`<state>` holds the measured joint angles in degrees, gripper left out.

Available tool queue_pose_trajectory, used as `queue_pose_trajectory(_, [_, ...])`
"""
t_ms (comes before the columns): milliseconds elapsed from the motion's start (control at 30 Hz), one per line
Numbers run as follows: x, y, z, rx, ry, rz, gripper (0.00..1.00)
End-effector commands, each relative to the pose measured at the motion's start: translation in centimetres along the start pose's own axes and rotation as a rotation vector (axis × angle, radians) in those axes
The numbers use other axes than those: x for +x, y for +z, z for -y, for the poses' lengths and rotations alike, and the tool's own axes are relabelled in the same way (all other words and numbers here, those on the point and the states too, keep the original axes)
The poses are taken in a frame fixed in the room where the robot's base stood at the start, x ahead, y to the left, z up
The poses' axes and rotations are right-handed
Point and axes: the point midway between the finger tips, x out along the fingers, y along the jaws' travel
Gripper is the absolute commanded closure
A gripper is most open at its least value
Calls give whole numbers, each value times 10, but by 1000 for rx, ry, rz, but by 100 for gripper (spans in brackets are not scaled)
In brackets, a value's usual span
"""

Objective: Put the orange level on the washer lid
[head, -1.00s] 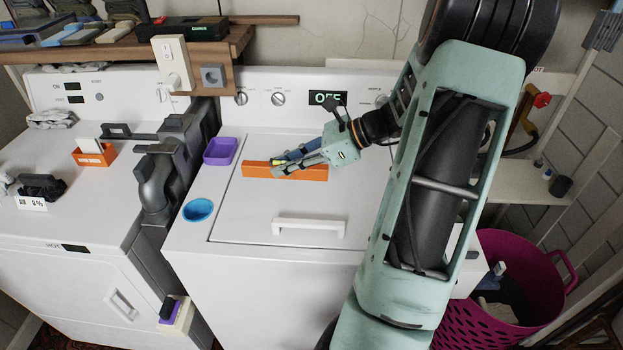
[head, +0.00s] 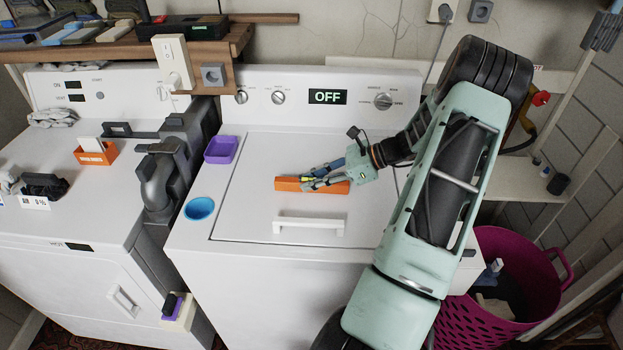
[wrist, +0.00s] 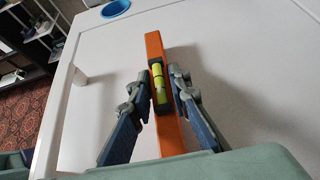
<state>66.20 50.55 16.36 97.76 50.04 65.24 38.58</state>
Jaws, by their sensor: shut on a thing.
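The orange level (head: 289,184) is a long bar with a yellow-green vial. In the head view it shows over the middle of the white washer lid (head: 250,215), behind the lid's handle. My gripper (head: 309,182) comes from the right and is shut on the level near its middle. In the wrist view the level (wrist: 154,45) runs up between the two fingers, with the vial between the fingertips (wrist: 157,90). The white lid (wrist: 225,60) spreads beneath it. I cannot tell whether the level touches the lid or hangs just above it.
The white lid handle (head: 309,225) stands up in front of the level. A purple tray (head: 221,149) and a blue bowl (head: 199,209) sit at the washer's left edge. The control panel (head: 300,95) rises behind. A magenta basket (head: 520,290) stands at right.

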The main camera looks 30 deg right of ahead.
Motion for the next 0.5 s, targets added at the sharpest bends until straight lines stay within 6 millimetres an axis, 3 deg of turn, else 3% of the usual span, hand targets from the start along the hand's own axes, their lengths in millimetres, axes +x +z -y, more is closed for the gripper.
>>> queue_pose_trajectory(367, [3, -4, 0, -1, 0, 0, 100])
queue_pose_trajectory(400, [2, -4, 0, -1, -1, -1, 81])
queue_pose_trajectory(500, [2, -3, 0, -1, -1, -1, 70])
